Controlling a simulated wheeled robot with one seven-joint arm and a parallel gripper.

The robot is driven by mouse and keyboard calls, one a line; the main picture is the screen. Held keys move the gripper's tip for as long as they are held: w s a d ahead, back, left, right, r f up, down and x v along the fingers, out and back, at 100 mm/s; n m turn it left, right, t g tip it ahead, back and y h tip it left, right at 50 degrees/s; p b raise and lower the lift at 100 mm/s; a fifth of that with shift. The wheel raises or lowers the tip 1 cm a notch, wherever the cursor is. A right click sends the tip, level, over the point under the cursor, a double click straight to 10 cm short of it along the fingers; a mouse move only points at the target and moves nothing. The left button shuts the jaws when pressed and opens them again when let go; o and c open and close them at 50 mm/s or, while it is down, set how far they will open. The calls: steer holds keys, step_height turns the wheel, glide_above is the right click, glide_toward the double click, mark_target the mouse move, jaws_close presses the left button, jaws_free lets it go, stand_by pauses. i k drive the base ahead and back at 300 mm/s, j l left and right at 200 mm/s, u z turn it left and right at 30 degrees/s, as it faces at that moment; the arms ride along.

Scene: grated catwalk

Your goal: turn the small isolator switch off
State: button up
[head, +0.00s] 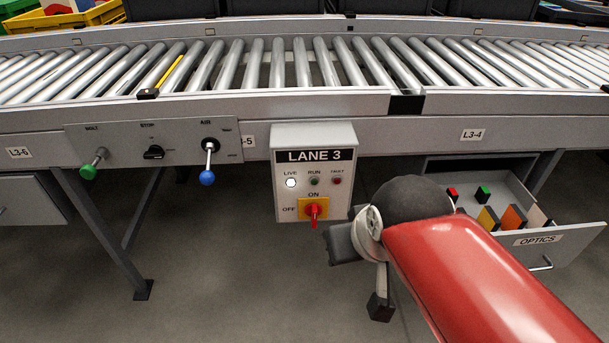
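The small isolator switch (314,210) is a red handle on a yellow plate, low on the front of a grey box (289,223) labelled LANE 3. Its handle stands upright, in line with the word ON above it; OFF is printed to its left. On the box, the LIVE lamp (291,183) is lit white, while the RUN and FAULT lamps look dim. My gripper (362,275) is to the right of and below the switch, apart from it. My wrist and red arm partly hide it, so its opening is unclear. I see nothing held.
A roller conveyor (290,103) runs above the box. To the left, a panel (108,143) carries a green-tipped lever (89,172), a black knob (153,152) and a blue-tipped lever (207,177). An open drawer (540,240) with small blocks is at right. Space below the box is clear.

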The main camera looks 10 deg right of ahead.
mark_target(313, 211)
steer(key=k+j, duration=0.1)
steer(key=j, duration=0.3)
steer(key=k+j, duration=0.1)
steer(key=j, duration=0.3)
steer(key=k+j+u, duration=0.1)
steer(key=j, duration=0.3)
steer(key=k+j, duration=0.1)
steer(key=j, duration=0.3)
